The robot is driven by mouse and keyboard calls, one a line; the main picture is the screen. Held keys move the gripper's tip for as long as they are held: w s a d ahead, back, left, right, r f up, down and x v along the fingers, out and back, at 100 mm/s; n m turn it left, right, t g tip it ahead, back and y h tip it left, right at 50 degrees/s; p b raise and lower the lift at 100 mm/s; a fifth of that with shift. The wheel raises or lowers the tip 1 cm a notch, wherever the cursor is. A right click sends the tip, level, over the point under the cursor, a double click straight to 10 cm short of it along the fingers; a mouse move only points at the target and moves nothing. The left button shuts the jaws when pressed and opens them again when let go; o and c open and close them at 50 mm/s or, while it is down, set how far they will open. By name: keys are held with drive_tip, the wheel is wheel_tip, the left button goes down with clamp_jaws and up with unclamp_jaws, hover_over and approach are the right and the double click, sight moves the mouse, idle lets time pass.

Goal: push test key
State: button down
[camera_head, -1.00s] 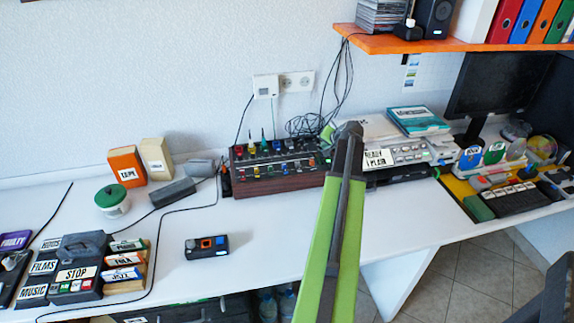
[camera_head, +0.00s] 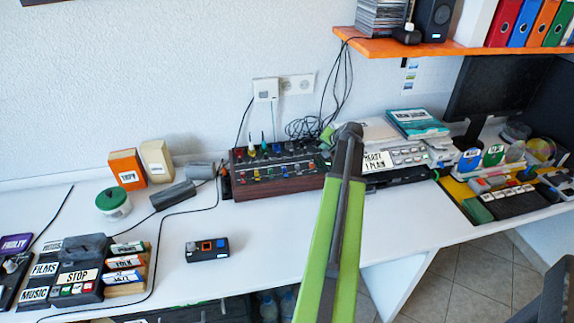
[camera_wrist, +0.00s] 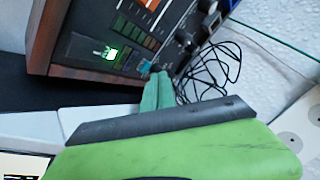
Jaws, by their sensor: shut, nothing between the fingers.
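The wood-sided control unit (camera_head: 278,186) stands against the wall in the head view, its panel full of coloured knobs. In the wrist view the same unit (camera_wrist: 45,45) shows a small lit green display (camera_wrist: 108,53) and a row of dark green keys (camera_wrist: 135,32). My gripper (camera_wrist: 158,88) is shut and empty. Its green tip is at the panel's edge, close by a small blue key or knob (camera_wrist: 146,67). I cannot tell whether it touches. No test label is readable, and the tip hides part of the panel. In the head view my arm mostly hides the gripper.
Black cables (camera_wrist: 212,65) lie behind the unit. A white device with grey buttons (camera_head: 402,157) stands to its right. An orange shelf (camera_head: 420,46) hangs above. A small black box (camera_head: 207,249) lies on the white desk, with clear surface around it.

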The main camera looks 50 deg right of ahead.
drive_tip(key=shift+r, duration=0.1)
wheel_tip(320, 180, up, 6)
drive_tip(key=p, duration=0.6)
idle(0.3)
